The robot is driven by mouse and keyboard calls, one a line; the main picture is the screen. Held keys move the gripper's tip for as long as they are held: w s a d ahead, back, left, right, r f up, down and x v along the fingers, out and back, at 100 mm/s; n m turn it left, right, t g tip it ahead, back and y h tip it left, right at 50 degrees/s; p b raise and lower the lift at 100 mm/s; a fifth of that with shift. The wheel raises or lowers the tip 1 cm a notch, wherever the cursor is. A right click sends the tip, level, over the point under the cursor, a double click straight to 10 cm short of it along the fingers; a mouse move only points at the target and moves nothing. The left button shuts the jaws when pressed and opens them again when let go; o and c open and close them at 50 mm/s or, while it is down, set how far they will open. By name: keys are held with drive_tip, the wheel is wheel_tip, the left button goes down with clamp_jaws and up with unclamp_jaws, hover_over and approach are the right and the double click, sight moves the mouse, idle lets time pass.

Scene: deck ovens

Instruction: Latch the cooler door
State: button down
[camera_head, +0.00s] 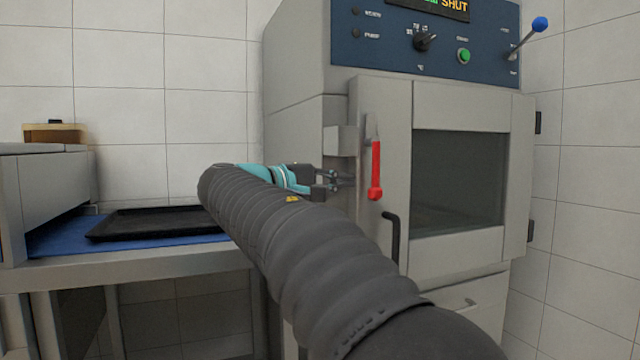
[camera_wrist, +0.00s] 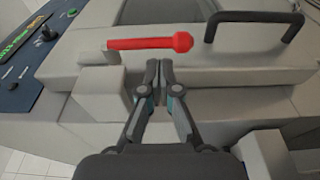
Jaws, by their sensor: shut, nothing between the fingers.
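The cooler door (camera_head: 462,104) is pale grey with a dark window, on the front of the grey cabinet, and looks closed. Its red latch lever (camera_head: 376,170) hangs upright, red end down, near the door's left edge. In the wrist view the lever (camera_wrist: 150,43) lies across the picture, just beyond my fingertips. My gripper (camera_head: 345,181) is shut and empty, just left of the lever's lower part; in the wrist view the fingertips (camera_wrist: 159,67) are together below the red grip. I cannot tell whether they touch it. A pale block (camera_head: 340,140) sits beside the lever's upper end.
A black door handle (camera_head: 393,240) stands out right of and below the lever. The blue panel (camera_head: 390,42) above has knobs, a green button and a display reading "SHUT". A bench (camera_head: 150,262) with a black tray (camera_head: 150,224) stands at left.

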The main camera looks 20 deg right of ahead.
sight(373, 157)
drive_tip(key=shift+x, duration=2.5)
drive_tip(key=shift+f, duration=0.1)
